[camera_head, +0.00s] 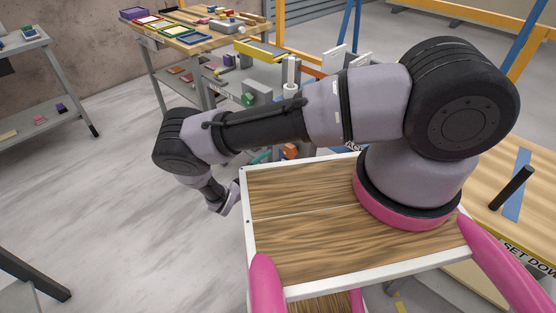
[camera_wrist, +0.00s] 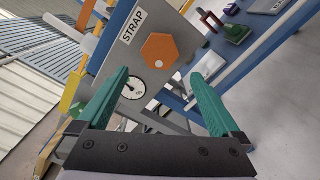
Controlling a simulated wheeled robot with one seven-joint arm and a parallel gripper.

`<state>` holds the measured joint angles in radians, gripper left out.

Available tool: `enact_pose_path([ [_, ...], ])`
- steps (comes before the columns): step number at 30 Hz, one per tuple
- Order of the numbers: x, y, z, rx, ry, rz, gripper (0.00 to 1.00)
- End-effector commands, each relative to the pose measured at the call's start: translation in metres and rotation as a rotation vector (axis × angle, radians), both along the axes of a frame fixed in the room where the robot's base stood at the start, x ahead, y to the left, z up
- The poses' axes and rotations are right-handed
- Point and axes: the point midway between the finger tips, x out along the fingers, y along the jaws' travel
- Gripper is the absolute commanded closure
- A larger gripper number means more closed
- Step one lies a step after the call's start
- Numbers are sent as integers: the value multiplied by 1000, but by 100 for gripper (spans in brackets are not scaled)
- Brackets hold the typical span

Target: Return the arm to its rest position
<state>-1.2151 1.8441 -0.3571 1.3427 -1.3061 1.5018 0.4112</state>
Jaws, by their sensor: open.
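My gripper shows in the wrist view (camera_wrist: 155,95) with its two green fingers wide apart and nothing between them. Behind the fingers, a grey panel marked STRAP with an orange hexagon (camera_wrist: 160,50) and a round dial (camera_wrist: 134,88) stands some way off. In the head view my arm reaches out to the left from its base and bends down past the left edge of my wood-topped body. The end of the arm (camera_head: 226,198) hangs there over the floor, small and partly hidden, apart from any table.
A wooden table (camera_head: 184,38) with coloured trays stands at the back. A grey shelf unit (camera_head: 50,82) is at the far left. Behind my arm is a cluttered bench with a green item (camera_head: 248,99). A wooden surface (camera_head: 490,172) lies at right. The floor (camera_head: 90,190) at left is clear.

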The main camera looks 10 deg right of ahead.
Motion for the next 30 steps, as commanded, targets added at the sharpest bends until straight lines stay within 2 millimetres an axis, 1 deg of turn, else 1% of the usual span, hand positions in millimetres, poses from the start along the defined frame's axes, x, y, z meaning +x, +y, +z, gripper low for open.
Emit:
enact_pose_path([
  [4, -4, 5, 0, -1, 1, -1, 0],
  [17, -4, 5, 0, 0, 0, -1, 0],
  [20, -1, 7, 6, 16, 2, -20, 0],
  [23, 5, 12, 26, 65, 7, -85, 0],
  [26, 14, 16, 58, 149, 19, -191, 0],
  [27, 17, 17, 73, 188, 27, -239, 0],
  [29, 22, 18, 97, 252, 36, -311, 0],
  [30, 25, 18, 113, 294, 42, -356, 0],
])
